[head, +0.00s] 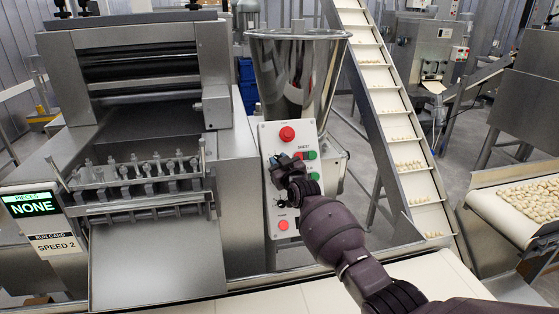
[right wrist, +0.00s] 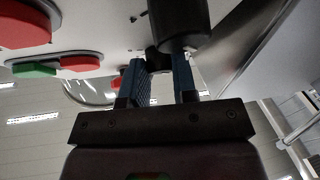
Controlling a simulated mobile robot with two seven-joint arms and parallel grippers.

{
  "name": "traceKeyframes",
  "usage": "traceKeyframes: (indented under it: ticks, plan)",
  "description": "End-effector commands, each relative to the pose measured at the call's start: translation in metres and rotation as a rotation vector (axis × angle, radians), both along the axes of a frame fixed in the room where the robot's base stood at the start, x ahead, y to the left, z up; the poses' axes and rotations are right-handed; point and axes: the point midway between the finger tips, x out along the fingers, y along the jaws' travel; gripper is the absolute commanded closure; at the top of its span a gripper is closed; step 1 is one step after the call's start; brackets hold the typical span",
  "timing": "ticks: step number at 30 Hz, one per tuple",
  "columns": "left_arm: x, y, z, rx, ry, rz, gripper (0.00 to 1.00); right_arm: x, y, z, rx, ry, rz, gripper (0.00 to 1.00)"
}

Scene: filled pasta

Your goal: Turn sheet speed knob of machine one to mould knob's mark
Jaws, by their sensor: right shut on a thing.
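The control panel (head: 268,222) of the machine is a pale upright plate. It carries a label reading SHEET beside red and green buttons (head: 306,155). My right gripper (head: 284,168) is at the panel's left middle, in front of the knob area. In the right wrist view, its two blue fingers (right wrist: 158,80) are closed around a small dark knob (right wrist: 158,60), with a large black cylinder beside it. The knob's mark is hidden. Lower on the panel, a dial with scale marks (head: 281,204) is partly visible; its setting is too small to read. My left gripper is not in view.
Red buttons sit at the panel's top (head: 287,133) and bottom (head: 283,225). A steel hopper (head: 300,70) stands behind. A display (head: 32,204) reads PIECES NONE, above a run card (head: 55,243) reading SPEED 2. A conveyor (head: 405,150) climbs at the right.

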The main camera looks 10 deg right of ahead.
Motion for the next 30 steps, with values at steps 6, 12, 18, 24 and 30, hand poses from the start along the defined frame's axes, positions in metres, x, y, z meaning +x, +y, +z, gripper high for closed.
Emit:
traceKeyframes:
  ticks: [6, 12, 18, 24, 30]
  plan:
    - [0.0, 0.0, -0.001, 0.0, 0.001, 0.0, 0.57, 0.0, 0.0, -0.002, 0.001, 0.004, 0.0, 0.97]
    - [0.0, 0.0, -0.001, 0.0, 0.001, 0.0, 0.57, 0.0, 0.0, -0.002, 0.0, 0.003, 0.0, 0.63]
    - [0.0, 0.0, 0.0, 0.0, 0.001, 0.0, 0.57, 0.0, 0.0, -0.001, 0.001, 0.001, 0.0, 0.63]
    - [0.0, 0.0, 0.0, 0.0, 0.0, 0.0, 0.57, -0.005, -0.001, -0.001, 0.001, 0.0, 0.0, 0.63]
    - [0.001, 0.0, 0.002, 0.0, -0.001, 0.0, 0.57, -0.024, -0.005, -0.002, 0.002, 0.0, 0.0, 0.63]
